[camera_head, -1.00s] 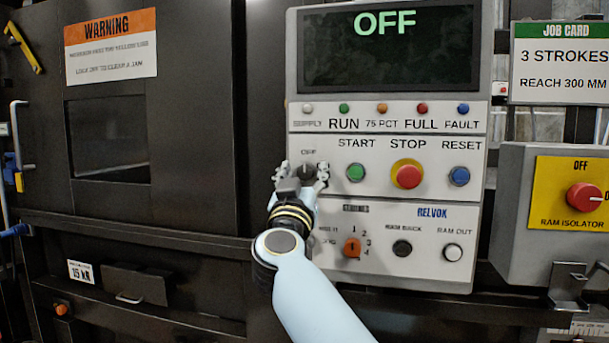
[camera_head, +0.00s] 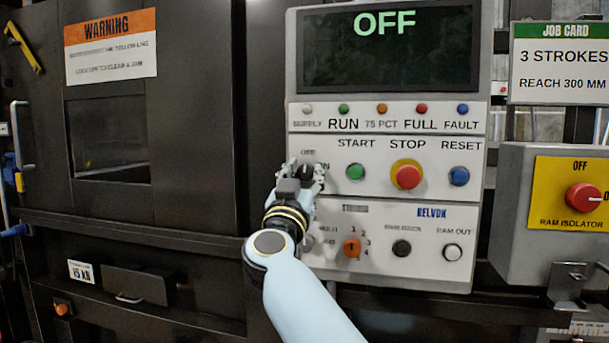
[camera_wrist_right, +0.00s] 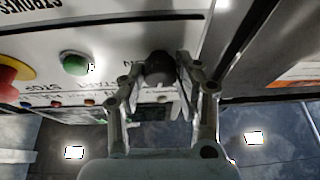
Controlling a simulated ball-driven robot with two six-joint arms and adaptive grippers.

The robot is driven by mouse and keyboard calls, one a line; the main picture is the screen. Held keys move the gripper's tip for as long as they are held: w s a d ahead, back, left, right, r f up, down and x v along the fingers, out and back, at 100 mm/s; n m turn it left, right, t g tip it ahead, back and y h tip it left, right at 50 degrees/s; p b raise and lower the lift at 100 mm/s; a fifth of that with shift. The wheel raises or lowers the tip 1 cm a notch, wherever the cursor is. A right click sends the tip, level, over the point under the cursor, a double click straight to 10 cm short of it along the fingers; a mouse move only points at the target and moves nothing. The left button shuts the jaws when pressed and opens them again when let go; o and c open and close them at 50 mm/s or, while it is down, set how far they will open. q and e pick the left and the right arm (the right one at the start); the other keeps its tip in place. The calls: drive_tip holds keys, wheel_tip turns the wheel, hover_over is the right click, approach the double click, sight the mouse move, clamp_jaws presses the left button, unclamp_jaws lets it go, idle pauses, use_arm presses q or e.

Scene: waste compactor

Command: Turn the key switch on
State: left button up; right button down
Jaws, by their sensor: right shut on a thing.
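The key switch (camera_head: 307,171) is a dark round knob at the left of the button row on the grey control panel, with OFF printed above it and ON at its right. My right gripper (camera_head: 305,172) is at the knob, its fingers on either side, shut on it. In the right wrist view the dark knob (camera_wrist_right: 158,68) sits between the two fingertips (camera_wrist_right: 160,80). The fingers hide part of the knob, so its exact pointing direction cannot be told. The display (camera_head: 388,50) reads OFF in green. My left gripper is not in view.
A green START button (camera_head: 356,172) is close to the right of the gripper, then a red STOP button (camera_head: 408,177) and a blue RESET button (camera_head: 459,176). An orange selector (camera_head: 351,248) is below. The red ram isolator knob (camera_head: 584,197) is far right.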

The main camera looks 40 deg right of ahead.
sight(313, 115)
drive_tip(key=m+g+h, duration=0.1)
drive_tip(key=m+g, duration=0.1)
drive_tip(key=m, duration=0.2)
drive_tip(key=m+g+h, duration=0.1)
drive_tip(key=m, duration=0.3)
drive_tip(key=shift+w+g, duration=0.1)
drive_tip(key=shift+g, duration=0.3)
drive_tip(key=m+g, duration=0.1)
drive_tip(key=m, duration=0.2)
drive_tip(key=m+g, duration=0.1)
drive_tip(key=m, duration=0.2)
drive_tip(key=shift+a+g+b, duration=0.1)
drive_tip(key=shift+g+b, duration=0.3)
drive_tip(key=shift+m+h, duration=0.3)
drive_tip(key=shift+m, duration=0.2)
drive_tip(key=c, duration=0.9)
unclamp_jaws()
drive_tip(key=shift+c, duration=0.2)
wheel_tip(313, 115, up, 10)
drive_tip(key=shift+w+a+f, duration=0.1)
drive_tip(key=shift+a+f, duration=0.05)
drive_tip(key=shift+d+r, duration=0.2)
